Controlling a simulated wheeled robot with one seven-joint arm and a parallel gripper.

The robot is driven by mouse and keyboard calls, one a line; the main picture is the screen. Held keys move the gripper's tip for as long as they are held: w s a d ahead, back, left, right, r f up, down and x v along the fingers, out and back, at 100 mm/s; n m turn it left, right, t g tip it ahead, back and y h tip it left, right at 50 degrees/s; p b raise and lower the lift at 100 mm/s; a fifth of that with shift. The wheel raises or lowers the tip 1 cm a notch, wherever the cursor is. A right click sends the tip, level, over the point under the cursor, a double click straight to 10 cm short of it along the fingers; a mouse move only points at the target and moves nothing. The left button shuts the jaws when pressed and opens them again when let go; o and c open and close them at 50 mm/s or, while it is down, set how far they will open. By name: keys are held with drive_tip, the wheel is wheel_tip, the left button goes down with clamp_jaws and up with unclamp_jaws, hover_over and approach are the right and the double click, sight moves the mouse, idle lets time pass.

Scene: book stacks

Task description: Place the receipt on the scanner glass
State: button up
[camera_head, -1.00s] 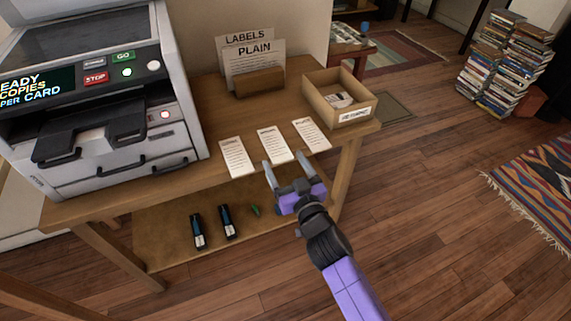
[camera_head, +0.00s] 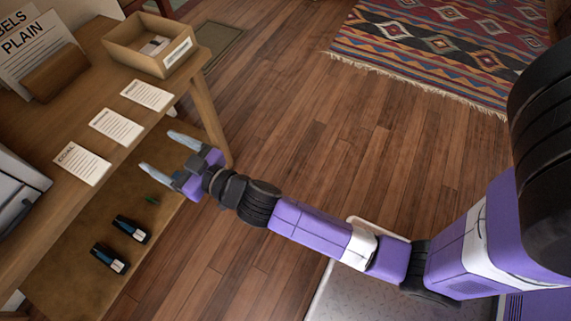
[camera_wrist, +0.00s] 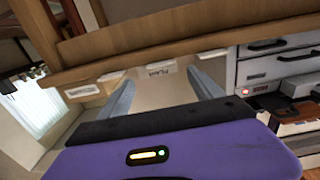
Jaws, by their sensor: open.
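Three white printed paper slips lie in a row near the front edge of the wooden table: a near one (camera_head: 82,163), a middle one (camera_head: 116,126) and a far one (camera_head: 147,95). I cannot tell which is the receipt, as the print is too small. The copier (camera_head: 15,190) shows only as a corner at the left edge; its glass is out of view. Its drawers also show in the wrist view (camera_wrist: 275,70). My gripper (camera_head: 158,151) is open and empty, just off the table's front edge beside the slips. Its spread fingers show in the wrist view (camera_wrist: 167,92).
An open cardboard box (camera_head: 150,50) stands at the table's far corner. A card holder (camera_head: 55,75) with a "PLAIN" sign stands behind the slips. Two dark, blue-banded cartridges (camera_head: 120,245) lie on the lower shelf (camera_head: 60,265). Wood floor (camera_head: 290,130) right of the table is clear.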

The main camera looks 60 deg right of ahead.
drive_tip(key=s+f+g+y, duration=0.1)
drive_tip(key=s+f+g, duration=0.15)
drive_tip(key=s, duration=1.75)
drive_tip(key=r+v, duration=0.2)
drive_tip(key=v, duration=1.4)
drive_tip(key=shift+w+a+h, duration=0.25)
drive_tip(key=shift+w+h, duration=0.05)
drive_tip(key=shift+o, duration=0.6)
drive_tip(key=shift+s+r+g, duration=0.35)
drive_tip(key=shift+r, duration=0.15)
drive_tip(key=shift+r, duration=0.1)
